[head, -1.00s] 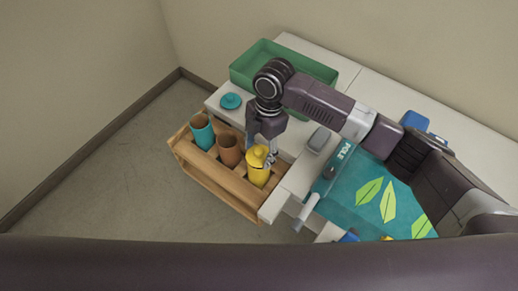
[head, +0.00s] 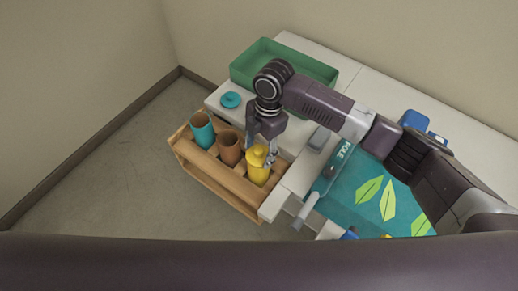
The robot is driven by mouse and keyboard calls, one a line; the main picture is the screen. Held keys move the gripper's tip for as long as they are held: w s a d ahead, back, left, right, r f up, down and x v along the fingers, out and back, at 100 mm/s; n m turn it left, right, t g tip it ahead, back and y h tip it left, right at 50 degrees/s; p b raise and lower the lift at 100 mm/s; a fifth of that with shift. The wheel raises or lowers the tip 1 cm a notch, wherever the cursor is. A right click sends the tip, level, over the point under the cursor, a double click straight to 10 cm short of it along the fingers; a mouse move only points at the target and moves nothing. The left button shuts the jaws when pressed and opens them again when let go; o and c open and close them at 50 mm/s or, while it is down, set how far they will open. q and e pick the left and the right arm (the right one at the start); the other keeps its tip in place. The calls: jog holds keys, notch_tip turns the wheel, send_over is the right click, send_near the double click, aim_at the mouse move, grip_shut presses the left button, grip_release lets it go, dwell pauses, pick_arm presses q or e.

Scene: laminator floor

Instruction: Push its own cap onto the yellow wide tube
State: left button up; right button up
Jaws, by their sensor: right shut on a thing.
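The yellow wide tube (head: 258,175) stands upright in the near right slot of a wooden rack (head: 212,178). Its yellow cap (head: 256,153) is at the tube's mouth, directly above it; I cannot tell whether it is seated or how deep. My right gripper (head: 268,152) reaches down from above at the cap's right side and is shut on the cap. The fingers partly hide the cap's right edge. My left gripper is not in view.
A teal tube (head: 202,132) and a brown tube (head: 229,150) stand uncapped in the same rack. A teal cap (head: 230,100) lies on the white table behind. A green tray (head: 250,62) is at the back. A grey block (head: 319,138) and a teal mat (head: 345,200) lie right.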

jog(key=shift+f, duration=0.25)
dwell(0.5)
jog(key=shift+p, duration=0.35)
dwell(0.3)
jog(key=o, duration=0.9)
jog(key=shift+c, duration=0.2)
jog(key=shift+o, duration=0.7)
jog(key=o, duration=0.4)
jog(key=shift+o, duration=0.2)
jog(key=shift+r+p, duration=3)
jog(key=shift+p, duration=0.05)
